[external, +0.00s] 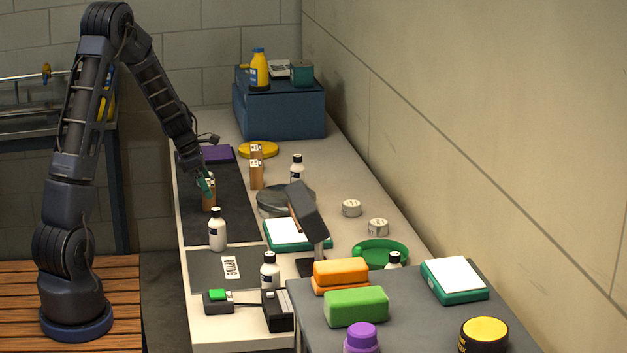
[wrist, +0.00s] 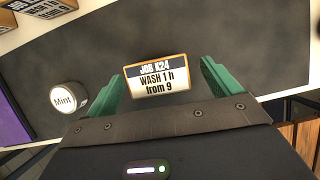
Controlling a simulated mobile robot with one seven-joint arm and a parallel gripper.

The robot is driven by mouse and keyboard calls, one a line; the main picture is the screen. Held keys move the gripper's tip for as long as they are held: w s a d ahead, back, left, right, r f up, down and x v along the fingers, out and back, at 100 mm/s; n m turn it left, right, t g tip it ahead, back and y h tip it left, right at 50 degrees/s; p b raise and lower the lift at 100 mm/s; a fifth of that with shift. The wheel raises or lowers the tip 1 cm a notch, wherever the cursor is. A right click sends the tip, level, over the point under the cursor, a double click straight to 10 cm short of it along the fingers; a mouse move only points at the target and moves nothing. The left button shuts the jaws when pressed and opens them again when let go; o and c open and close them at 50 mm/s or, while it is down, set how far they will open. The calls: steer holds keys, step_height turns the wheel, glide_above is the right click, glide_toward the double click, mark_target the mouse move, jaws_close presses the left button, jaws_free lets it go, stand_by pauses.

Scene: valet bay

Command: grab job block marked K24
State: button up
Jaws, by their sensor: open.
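The job block (wrist: 157,78) shows in the wrist view with a label reading "JOB K24, WASH 1 h from 9". It sits between the two green fingers of my gripper (wrist: 168,88), which are open with a gap on each side of it. In the external view the wooden block (external: 209,199) stands upright on the dark mat (external: 222,217), and my gripper (external: 206,185) is right at its top.
Two similar wooden blocks (external: 256,175) stand to the right, off the mat. A white bottle (external: 217,231) stands close in front. A round container marked "Mint" (wrist: 67,97) is left of my gripper in the wrist view. A purple item (external: 218,154) lies at the mat's far end.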

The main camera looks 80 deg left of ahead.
steer(key=x, duration=0.4)
steer(key=shift+s+a+f, duration=0.1)
steer(key=shift+a, duration=0.05)
steer(key=c, duration=1.1)
